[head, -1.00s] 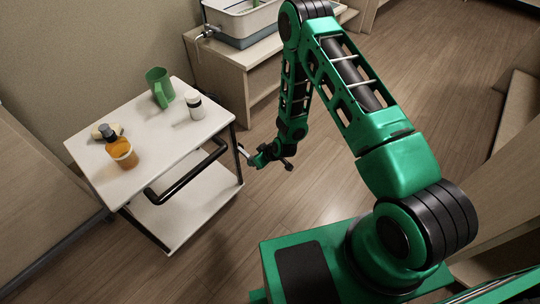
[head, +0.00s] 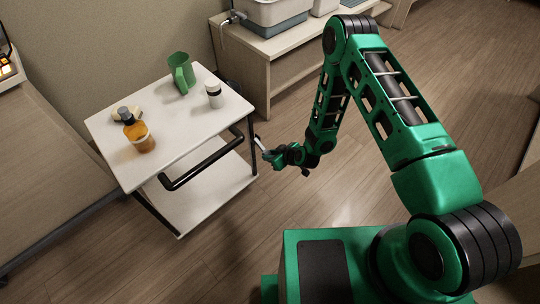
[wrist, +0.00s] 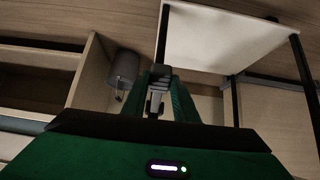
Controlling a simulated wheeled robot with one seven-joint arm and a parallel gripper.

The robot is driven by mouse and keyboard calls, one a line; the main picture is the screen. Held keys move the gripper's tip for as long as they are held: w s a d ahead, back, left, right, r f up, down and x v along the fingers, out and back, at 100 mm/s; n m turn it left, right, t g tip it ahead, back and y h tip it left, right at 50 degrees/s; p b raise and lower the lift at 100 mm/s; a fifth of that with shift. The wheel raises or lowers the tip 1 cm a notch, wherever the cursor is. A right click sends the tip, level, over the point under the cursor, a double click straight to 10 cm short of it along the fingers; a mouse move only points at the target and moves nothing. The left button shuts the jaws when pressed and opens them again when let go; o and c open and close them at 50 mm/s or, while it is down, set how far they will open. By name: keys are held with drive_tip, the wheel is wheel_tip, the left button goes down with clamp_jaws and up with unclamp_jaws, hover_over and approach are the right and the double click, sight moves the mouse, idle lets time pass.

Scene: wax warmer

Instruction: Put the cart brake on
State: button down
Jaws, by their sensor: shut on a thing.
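The cart (head: 190,150) has a white top, a white lower shelf (head: 205,200), black legs and a black push handle (head: 200,167). My gripper (head: 265,152) is low beside the cart's near right leg, outside the shelf. A pale grey piece (head: 258,142) sticks out at the fingertips beside that leg; it looks like the brake lever. In the wrist view, the green fingers of my gripper (wrist: 160,92) are closed around a grey and black piece (wrist: 157,82). The fingers hide part of it, and its joint to the cart is unclear.
A wooden cabinet (head: 275,65) carrying tubs stands behind. A grey bin (wrist: 123,68) stands near it. Floor right of the cart is clear.

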drive_tip(key=c, duration=1.4)
unclamp_jaws()
drive_tip(key=v, duration=1)
drive_tip(key=shift+s+d+r, duration=0.15)
drive_tip(key=shift+d+r, duration=0.05)
drive_tip(key=shift+r, duration=0.05)
